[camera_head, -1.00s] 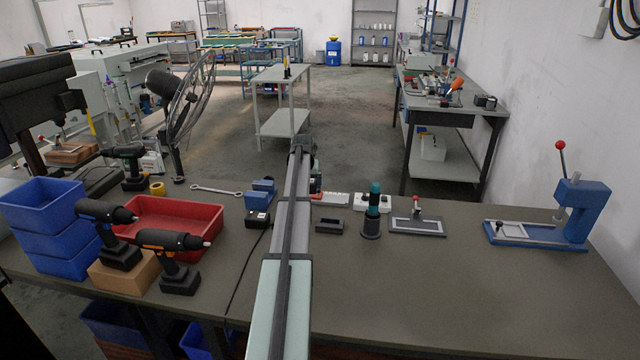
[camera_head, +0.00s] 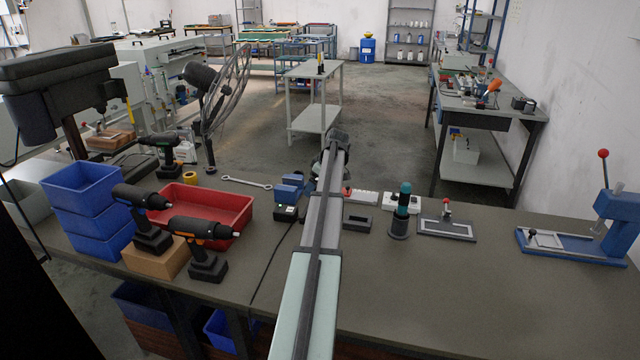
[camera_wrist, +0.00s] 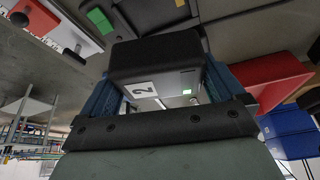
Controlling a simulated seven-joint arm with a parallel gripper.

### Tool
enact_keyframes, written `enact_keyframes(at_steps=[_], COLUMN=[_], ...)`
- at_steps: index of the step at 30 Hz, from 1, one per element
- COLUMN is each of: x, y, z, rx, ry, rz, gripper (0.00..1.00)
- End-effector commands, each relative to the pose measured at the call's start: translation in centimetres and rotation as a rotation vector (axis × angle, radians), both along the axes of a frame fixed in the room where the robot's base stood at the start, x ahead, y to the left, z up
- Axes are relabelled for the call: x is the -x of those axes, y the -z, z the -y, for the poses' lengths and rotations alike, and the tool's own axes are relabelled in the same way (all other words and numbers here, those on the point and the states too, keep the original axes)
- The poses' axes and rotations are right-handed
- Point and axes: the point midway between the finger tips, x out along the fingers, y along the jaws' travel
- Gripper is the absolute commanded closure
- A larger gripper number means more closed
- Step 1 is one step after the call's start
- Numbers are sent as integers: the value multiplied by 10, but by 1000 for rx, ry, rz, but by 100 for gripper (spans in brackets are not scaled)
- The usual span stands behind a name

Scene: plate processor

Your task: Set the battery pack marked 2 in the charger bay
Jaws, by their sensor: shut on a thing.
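My gripper (camera_wrist: 158,78) is shut on a black battery pack (camera_wrist: 150,55) in the wrist view, with a blue finger on each side of it. The pack has a white label marked 2 and a small green light. In the head view my gripper (camera_head: 330,165) is at the far side of the bench, and my arm hides the pack. A small dark box with a green light (camera_head: 285,213) and a black cable sits left of my arm; it may be the charger, but I cannot tell its bay. A low black tray with a recess (camera_head: 357,222) is right of my arm.
A blue vise-like block (camera_head: 290,187) and wrench (camera_head: 246,182) lie near the dark box. A red tray (camera_head: 246,218), drills (camera_head: 200,245) and blue bins (camera_head: 80,220) stand left. A dark cylinder with a teal top (camera_head: 402,205) stands right. The front right bench is clear.

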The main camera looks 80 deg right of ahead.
Motion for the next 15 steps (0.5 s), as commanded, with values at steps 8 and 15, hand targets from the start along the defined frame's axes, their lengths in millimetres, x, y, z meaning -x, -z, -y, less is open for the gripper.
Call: enact_keyframes(at_steps=[8, 15], x=[0, 1], y=[0, 3], z=[-3, -4], rx=[0, 1], ry=[-205, -238], rz=[0, 0], gripper=[50, 50])
